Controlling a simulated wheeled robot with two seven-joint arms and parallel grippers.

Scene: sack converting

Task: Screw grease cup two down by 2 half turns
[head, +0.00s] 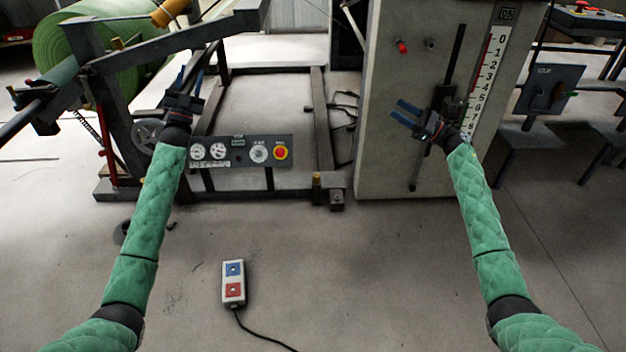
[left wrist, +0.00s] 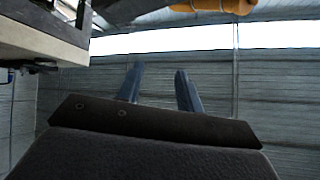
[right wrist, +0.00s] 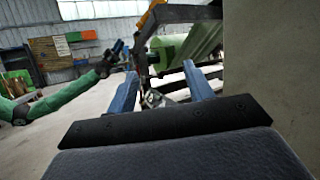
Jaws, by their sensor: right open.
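I cannot make out for certain which part is grease cup two. A small brass-coloured piece (head: 316,179) stands on the low frame's front corner, and another (head: 117,44) sits on the roll stand at upper left; both are too small to identify. My left gripper (head: 189,80) is raised beside the roll stand, its blue fingers apart with nothing between them; they also show in the left wrist view (left wrist: 158,85). My right gripper (head: 402,111) is open and empty in front of the grey cabinet, pointing left; its fingers also show in the right wrist view (right wrist: 160,78).
The grey cabinet (head: 385,150) carries a scale (head: 484,85), a slot and a red knob (head: 402,47). A gauge panel (head: 238,151) is on the low frame. A green roll (head: 95,55) is at upper left. A cabled pendant (head: 233,283) lies on the otherwise clear near floor.

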